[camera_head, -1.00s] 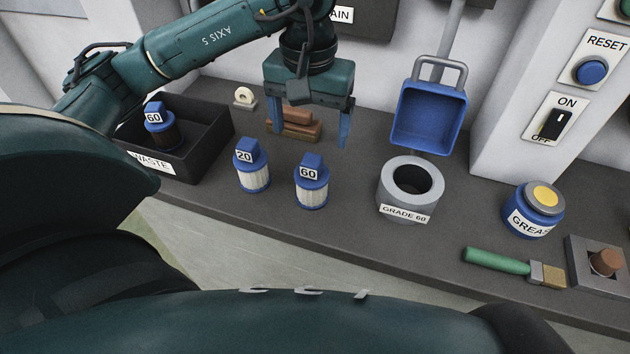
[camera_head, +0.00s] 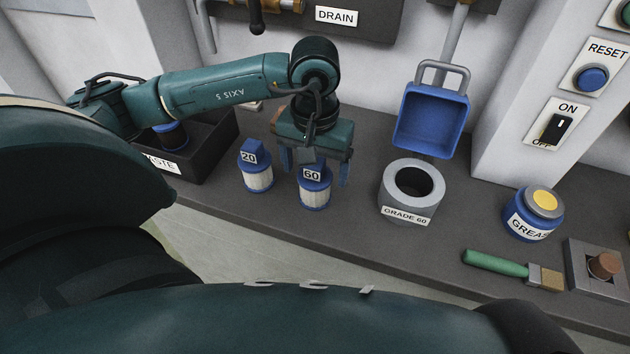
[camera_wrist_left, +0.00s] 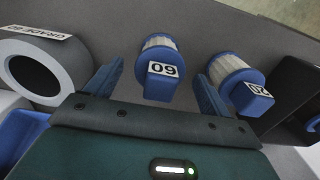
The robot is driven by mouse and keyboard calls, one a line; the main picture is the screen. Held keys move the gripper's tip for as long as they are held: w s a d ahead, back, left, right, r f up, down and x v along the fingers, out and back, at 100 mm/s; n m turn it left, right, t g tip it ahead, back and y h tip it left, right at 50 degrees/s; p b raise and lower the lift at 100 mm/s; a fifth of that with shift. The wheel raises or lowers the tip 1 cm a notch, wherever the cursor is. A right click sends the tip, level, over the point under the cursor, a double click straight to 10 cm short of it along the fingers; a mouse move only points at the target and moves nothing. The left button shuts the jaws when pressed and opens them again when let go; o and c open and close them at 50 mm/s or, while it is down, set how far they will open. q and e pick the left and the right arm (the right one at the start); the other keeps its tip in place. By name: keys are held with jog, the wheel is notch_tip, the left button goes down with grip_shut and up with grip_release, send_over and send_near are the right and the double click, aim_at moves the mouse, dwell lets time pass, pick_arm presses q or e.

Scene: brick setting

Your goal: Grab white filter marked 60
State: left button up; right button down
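The white filter marked 60 (camera_head: 314,190) has blue caps and stands upright on the dark bench. It also shows in the left wrist view (camera_wrist_left: 160,68), between my two blue fingers. My left gripper (camera_head: 316,172) is open just behind and above this filter, with one finger on each side; I cannot tell whether either touches it. The white filter marked 20 (camera_head: 257,174) stands to its left and shows close to one finger in the left wrist view (camera_wrist_left: 238,78). My right gripper is not in view.
A grey ring holder labelled GRADE 60 (camera_head: 408,214) stands to the right, below an open blue bin (camera_head: 431,121). The black waste box (camera_head: 205,158) is at left, with a dark filter (camera_head: 172,135) in it.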

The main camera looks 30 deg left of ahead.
pick_arm(q)
jog(key=c, duration=1.3)
jog(key=shift+c, duration=0.2)
jog(key=shift+r, duration=0.15)
